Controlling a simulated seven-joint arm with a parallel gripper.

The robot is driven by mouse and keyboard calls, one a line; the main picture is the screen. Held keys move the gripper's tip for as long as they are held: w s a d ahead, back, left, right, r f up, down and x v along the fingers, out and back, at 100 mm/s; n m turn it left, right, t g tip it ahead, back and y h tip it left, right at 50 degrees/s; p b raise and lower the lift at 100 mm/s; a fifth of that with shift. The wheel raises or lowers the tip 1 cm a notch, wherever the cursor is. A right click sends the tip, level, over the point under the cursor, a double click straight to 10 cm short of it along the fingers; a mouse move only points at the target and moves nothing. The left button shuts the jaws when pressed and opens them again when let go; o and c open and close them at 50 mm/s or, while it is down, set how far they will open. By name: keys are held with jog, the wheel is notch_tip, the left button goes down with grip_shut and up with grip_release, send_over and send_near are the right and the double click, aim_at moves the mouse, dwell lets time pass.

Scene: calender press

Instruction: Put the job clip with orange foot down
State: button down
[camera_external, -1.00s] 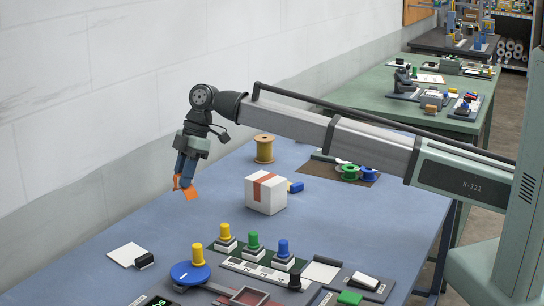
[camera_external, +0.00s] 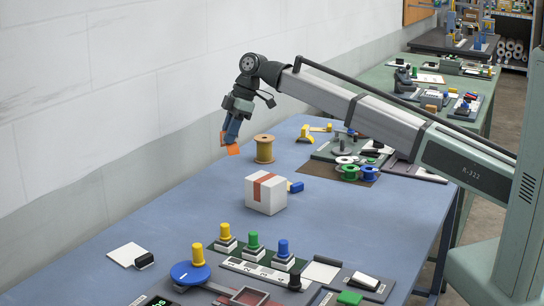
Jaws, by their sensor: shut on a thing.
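My gripper (camera_external: 226,137) is shut on the job clip with orange foot (camera_external: 233,149). It holds the clip in the air over the far left part of the blue table (camera_external: 190,204), near the wall. The orange foot points down and shows below the fingers; most of the rest of the clip is hidden by the gripper.
The wooden spool (camera_external: 264,149) and a white box with a red stripe (camera_external: 266,193) stand mid-table. Green and blue spools (camera_external: 350,173) lie on a brown mat. Several coloured knobs (camera_external: 253,240) stand in front. Bare table lies left of the box.

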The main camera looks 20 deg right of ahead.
jog(key=shift+f+m, duration=0.1)
jog(key=shift+m, duration=0.7)
jog(key=shift+f, duration=4.95)
jog(key=shift+f, duration=0.2)
jog(key=c, duration=1)
grip_release()
jog(key=shift+r, duration=0.15)
jog(key=v, duration=1.2)
jog(key=shift+s+d, duration=0.1)
jog(key=shift+s, duration=0.15)
